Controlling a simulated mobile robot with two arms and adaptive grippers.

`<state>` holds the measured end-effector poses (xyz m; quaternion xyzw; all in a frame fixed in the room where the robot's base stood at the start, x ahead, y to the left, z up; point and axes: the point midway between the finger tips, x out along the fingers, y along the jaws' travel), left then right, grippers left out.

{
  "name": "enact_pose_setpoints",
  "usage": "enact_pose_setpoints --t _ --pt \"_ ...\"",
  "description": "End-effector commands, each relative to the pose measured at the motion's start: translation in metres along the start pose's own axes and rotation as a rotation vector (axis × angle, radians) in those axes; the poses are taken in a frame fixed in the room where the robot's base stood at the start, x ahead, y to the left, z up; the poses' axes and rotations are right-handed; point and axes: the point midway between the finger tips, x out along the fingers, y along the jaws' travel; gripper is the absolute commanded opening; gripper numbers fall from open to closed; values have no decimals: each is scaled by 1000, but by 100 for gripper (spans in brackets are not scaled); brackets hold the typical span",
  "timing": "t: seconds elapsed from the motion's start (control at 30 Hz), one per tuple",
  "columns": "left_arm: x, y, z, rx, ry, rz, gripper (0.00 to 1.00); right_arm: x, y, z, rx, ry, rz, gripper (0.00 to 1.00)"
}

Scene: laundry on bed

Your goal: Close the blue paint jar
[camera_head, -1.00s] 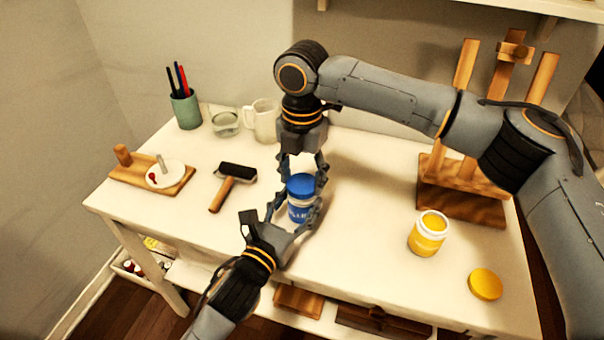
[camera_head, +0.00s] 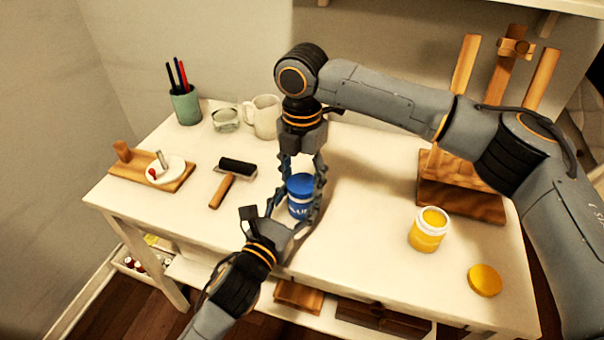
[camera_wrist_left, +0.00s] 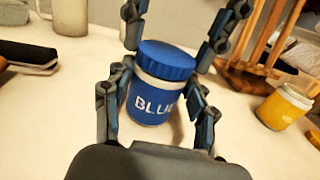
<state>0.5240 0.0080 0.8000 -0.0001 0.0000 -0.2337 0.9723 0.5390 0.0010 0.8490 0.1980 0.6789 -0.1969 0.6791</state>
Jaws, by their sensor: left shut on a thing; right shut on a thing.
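The blue paint jar (camera_head: 299,206) stands upright on the white table with its blue lid (camera_head: 300,184) on top; the jar also shows in the left wrist view (camera_wrist_left: 153,103). The lid (camera_wrist_left: 167,59) looks level, with a pale band of the jar just below it. My left gripper (camera_head: 293,214) comes in from the front and is shut around the jar's body, a finger on each side. My right gripper (camera_head: 302,177) reaches down from above and behind and is shut on the lid. The lid's threads are hidden.
An open yellow paint jar (camera_head: 429,230) and its yellow lid (camera_head: 485,280) are at the right. A wooden easel (camera_head: 462,190) stands behind them. A roller (camera_head: 233,177), a mug (camera_head: 264,118), a glass jar (camera_head: 226,120), a pen cup (camera_head: 186,105) and a wooden board (camera_head: 182,181) are at the left.

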Motion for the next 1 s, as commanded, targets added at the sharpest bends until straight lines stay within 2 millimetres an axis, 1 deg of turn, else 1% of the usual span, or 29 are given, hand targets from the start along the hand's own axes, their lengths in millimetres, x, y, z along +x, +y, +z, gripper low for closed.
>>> enact_pose_setpoints --t 0.47,1.0 --pt "0 0 -1 0 2 0 0 0 2 0 940 2 0 44" --pt "0 0 -1 0 2 0 0 1 3 2 2083 1 0 44"
